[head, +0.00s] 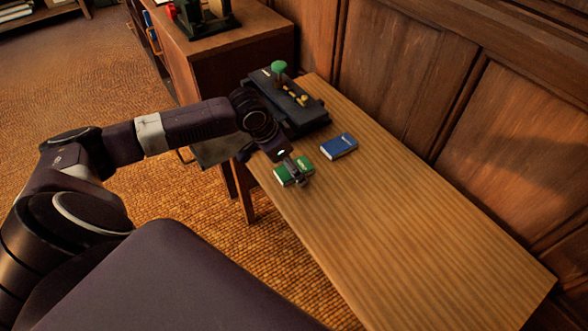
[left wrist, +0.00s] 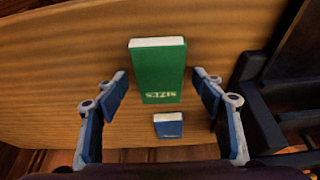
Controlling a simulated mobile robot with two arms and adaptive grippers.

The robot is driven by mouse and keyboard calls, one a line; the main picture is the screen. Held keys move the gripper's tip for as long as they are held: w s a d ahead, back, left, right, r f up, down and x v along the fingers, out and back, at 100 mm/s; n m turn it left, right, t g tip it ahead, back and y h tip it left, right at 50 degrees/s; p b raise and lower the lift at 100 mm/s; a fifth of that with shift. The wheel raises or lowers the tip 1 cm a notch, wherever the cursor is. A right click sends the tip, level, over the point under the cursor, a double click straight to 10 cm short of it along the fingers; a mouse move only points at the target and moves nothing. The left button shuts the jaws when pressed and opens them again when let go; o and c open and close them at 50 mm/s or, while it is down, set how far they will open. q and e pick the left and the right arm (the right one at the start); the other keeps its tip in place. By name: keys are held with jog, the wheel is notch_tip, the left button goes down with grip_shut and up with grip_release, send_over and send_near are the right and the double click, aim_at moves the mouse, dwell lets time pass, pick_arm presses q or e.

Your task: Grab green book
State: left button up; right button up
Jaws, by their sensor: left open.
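The green book (head: 284,175) lies on the wooden table near its left edge; lettering shows on its cover. It also shows in the left wrist view (left wrist: 158,68), with its lettered end between my open fingers. My left gripper (head: 292,163) is over the green book and partly covers it in the head view. In the left wrist view my left gripper (left wrist: 161,84) is open, one finger on each side of the book with gaps, holding nothing. My right gripper is not in view.
A small blue book (head: 339,146) lies right of the green one, and a blue book shows in the left wrist view (left wrist: 168,126). A dark device with a green knob (head: 279,67) stands at the table's far end. The near table (head: 430,250) is clear; a panelled wall borders it.

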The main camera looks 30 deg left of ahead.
pick_arm(q)
jog(key=shift+f, duration=0.15)
dwell(0.3)
jog(key=c, duration=1.3)
